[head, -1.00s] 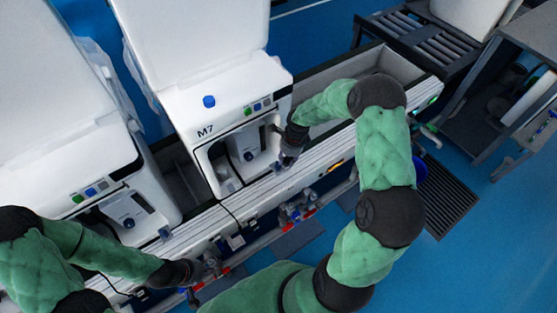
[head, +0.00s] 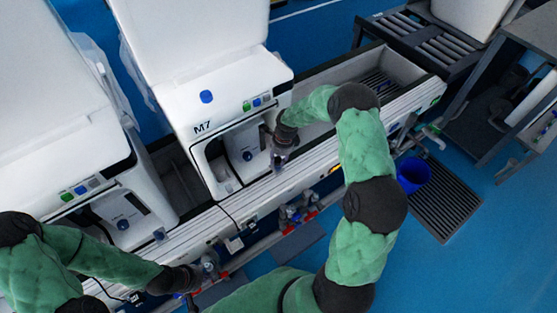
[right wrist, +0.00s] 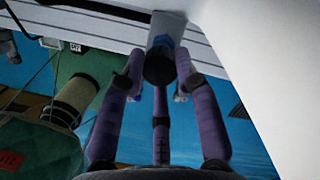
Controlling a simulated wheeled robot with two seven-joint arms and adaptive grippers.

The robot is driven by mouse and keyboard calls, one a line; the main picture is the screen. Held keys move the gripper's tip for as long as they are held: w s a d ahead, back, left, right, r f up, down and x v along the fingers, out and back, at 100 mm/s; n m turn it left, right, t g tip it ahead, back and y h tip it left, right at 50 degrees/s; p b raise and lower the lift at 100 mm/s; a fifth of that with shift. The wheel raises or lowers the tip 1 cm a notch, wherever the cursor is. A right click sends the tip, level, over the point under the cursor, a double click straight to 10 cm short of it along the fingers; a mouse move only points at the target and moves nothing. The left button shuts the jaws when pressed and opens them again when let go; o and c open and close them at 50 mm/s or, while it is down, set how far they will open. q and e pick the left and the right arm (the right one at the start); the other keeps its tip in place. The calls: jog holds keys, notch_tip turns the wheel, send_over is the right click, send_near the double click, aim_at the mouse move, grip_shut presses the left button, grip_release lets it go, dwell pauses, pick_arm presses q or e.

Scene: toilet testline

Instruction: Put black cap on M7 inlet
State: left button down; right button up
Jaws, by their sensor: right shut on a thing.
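The white M7 unit (head: 215,110) stands at the centre of the head view, its lid raised and its front bay open. My right gripper (head: 279,162) is at the right front corner of that bay. In the right wrist view its fingers (right wrist: 160,80) are shut around a black cap (right wrist: 159,68). Directly beyond the cap is a pale grey fitting with a blue mark (right wrist: 165,28), which looks like the inlet. I cannot tell whether cap and fitting touch. My left gripper (head: 207,274) is low on the left by the rail; its fingers are too small to read.
A second white unit (head: 85,165) stands to the left of M7. A blue bucket (head: 413,174) and a floor grate (head: 445,200) are at the right.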

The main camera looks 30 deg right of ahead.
jog(key=shift+r, duration=0.1)
jog(key=shift+f+b, duration=0.3)
jog(key=shift+f, duration=0.15)
jog(key=shift+f, duration=0.2)
jog(key=o, duration=0.8)
